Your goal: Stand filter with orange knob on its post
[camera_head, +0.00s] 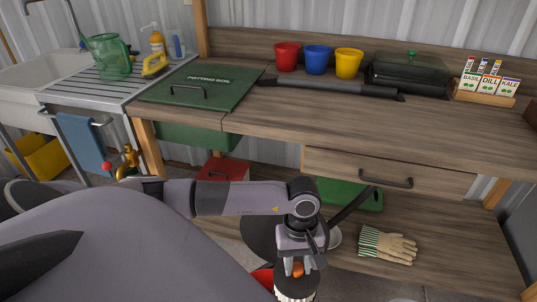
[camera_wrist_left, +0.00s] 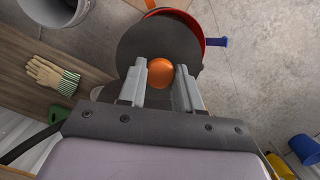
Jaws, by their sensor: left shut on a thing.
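The filter has an orange knob, a dark round cap (camera_head: 312,282) and white pleats below it. In the head view it is low at the bottom edge, under my left gripper (camera_head: 297,264). My left gripper is shut on the orange knob (camera_wrist_left: 160,73), with one finger on each side. In the left wrist view the filter's dark cap (camera_wrist_left: 150,38) spreads out beyond the fingers. A red tub (camera_wrist_left: 198,28) with a blue handle shows partly behind the cap. The post is not visible, and I cannot tell whether the filter touches anything below. My right gripper is not in view.
The wooden workbench (camera_head: 330,115) is ahead. Striped gloves (camera_head: 388,245) lie on its lower shelf, near a large dark disc (camera_head: 256,235). Concrete floor (camera_wrist_left: 250,90) is open on the right.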

